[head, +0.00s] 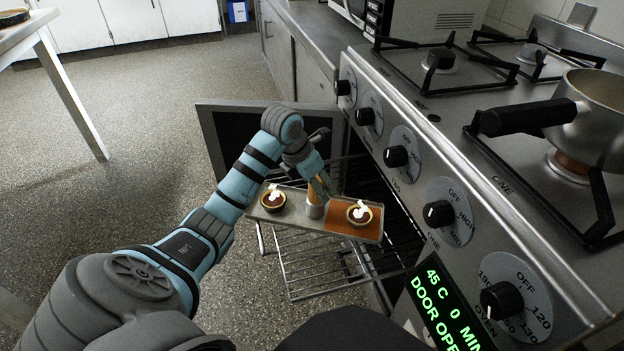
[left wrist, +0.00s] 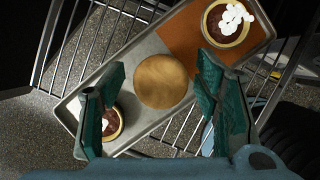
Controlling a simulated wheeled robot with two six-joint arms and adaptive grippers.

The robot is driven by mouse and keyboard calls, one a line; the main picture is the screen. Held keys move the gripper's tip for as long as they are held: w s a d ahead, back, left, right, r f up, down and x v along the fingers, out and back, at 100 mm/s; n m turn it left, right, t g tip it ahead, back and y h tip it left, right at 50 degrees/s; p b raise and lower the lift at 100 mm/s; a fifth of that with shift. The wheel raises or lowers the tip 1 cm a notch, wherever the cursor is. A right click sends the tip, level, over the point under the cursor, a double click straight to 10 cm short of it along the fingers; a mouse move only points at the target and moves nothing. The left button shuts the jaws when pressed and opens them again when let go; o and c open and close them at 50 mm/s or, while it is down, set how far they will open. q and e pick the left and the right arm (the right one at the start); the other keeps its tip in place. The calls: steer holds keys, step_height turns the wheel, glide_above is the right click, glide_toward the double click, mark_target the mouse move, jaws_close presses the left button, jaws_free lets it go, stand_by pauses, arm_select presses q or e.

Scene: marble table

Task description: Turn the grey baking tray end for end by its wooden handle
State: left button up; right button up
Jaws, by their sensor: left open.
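The grey baking tray (head: 285,215) lies on the pulled-out oven rack. Its right part has an orange-brown surface (head: 340,220); the rest is bare grey. A round wooden handle (head: 314,188) stands upright near its middle on a grey base. One tart (head: 273,199) with white topping sits on the left end and another (head: 359,213) on the orange-brown end. In the left wrist view the handle (left wrist: 161,81) shows end-on between the two spread fingers of my left gripper (left wrist: 158,92). The left gripper (head: 320,180) is open at the handle; contact cannot be told. My right gripper is out of view.
The wire oven rack (head: 300,265) extends from the open oven, with the oven door (head: 222,145) behind it. Stove knobs (head: 397,156) line the front panel on the right. A pot (head: 590,120) stands on the stove. Open floor (head: 150,140) is at left.

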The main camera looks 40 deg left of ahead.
arm_select(q)
jaws_close()
steer(key=shift+r+p, duration=1)
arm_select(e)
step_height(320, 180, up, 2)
arm_select(q)
steer(key=shift+w+f, duration=0.1)
